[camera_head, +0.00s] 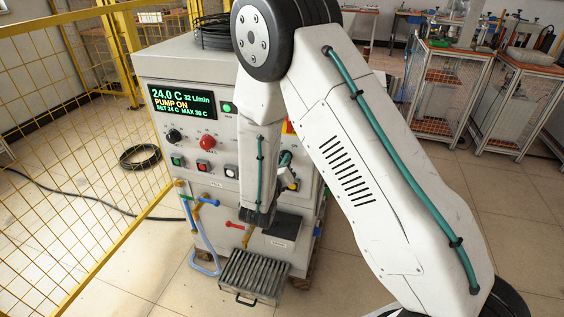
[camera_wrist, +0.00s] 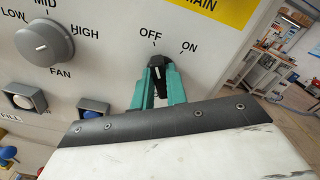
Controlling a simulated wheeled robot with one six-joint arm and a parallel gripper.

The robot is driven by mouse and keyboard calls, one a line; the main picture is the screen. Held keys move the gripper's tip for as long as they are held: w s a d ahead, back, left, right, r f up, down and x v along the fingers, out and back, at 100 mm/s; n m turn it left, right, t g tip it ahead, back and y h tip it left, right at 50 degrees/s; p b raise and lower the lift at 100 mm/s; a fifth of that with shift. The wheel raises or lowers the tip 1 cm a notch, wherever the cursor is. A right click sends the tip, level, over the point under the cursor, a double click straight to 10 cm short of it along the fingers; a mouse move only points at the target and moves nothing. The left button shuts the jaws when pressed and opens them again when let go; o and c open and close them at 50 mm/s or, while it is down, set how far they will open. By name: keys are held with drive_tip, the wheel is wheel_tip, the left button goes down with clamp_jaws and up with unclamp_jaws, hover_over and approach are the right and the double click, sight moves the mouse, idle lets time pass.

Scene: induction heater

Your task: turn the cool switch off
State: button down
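The switch (camera_wrist: 161,61) is a black rotary knob on the pale panel, marked OFF at upper left and ON at upper right. Its own name is not readable here. My gripper (camera_wrist: 161,76) has its two teal fingers close on either side of the knob's grip bar and appears shut on it. A white mark on the bar points roughly up, nearer OFF than ON, but the fingers partly hide it. In the head view, my arm covers the switch and most of the gripper; a bit of teal finger (camera_head: 285,158) shows beside the arm.
A grey FAN knob (camera_wrist: 44,44) and push buttons (camera_wrist: 25,97) lie left of the switch. The heater's display (camera_head: 183,101) reads 24.0 C and PUMP ON. A yellow fence (camera_head: 75,130) stands at left. Wire-sided carts (camera_head: 445,90) stand behind at right.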

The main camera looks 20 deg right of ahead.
drive_tip(key=m, duration=0.4)
idle(0.3)
drive_tip(key=c, duration=1.4)
unclamp_jaws()
drive_tip(key=shift+s, duration=0.1)
drive_tip(key=v, duration=0.7)
drive_tip(key=shift+s+a, duration=0.25)
drive_tip(key=shift+s, duration=0.05)
